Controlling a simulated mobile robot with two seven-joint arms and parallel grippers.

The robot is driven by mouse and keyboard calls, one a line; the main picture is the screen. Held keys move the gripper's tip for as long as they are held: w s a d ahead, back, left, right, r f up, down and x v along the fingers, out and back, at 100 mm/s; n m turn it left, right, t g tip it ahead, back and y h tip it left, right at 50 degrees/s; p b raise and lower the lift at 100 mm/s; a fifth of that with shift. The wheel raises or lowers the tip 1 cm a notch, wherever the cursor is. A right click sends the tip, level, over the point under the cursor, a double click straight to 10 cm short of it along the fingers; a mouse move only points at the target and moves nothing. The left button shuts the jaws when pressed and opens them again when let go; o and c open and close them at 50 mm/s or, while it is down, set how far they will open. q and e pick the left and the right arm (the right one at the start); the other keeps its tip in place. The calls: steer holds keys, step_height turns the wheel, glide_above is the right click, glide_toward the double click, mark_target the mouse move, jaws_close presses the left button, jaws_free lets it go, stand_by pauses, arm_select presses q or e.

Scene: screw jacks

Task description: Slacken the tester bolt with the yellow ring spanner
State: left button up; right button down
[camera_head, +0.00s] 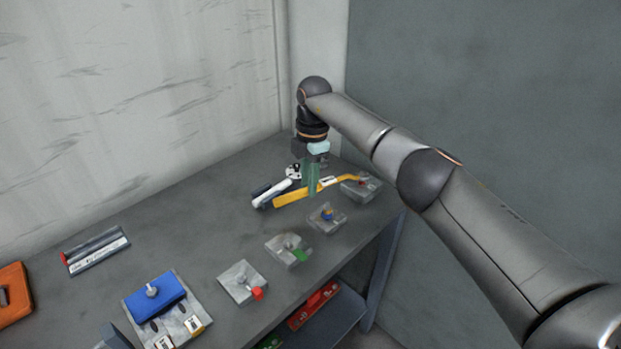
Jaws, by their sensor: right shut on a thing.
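The yellow ring spanner (290,197) lies roughly level, its long handle toward the left and its narrower end toward the right. My right gripper (312,182) points down from above and is shut on the spanner near its middle. The spanner's right end is over or beside a grey block (366,191) at the table's right corner; I cannot tell whether its ring is around a bolt there. A blue unit (157,298) with a pale upright bolt (152,290) stands at the front left. I cannot tell which bolt is the tester bolt. My left gripper is not in view.
Grey blocks with blue (327,216), green (299,255) and red (257,293) parts line the table's (200,225) right edge. A white and dark tool (277,187) lies close behind the spanner. A grey case (95,250) and an orange object (14,291) are at left.

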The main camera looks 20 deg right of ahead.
steer(key=shift+a, duration=0.1)
stand_by(0.4)
steer(key=shift+f+b, duration=0.3)
steer(key=shift+f, duration=0.55)
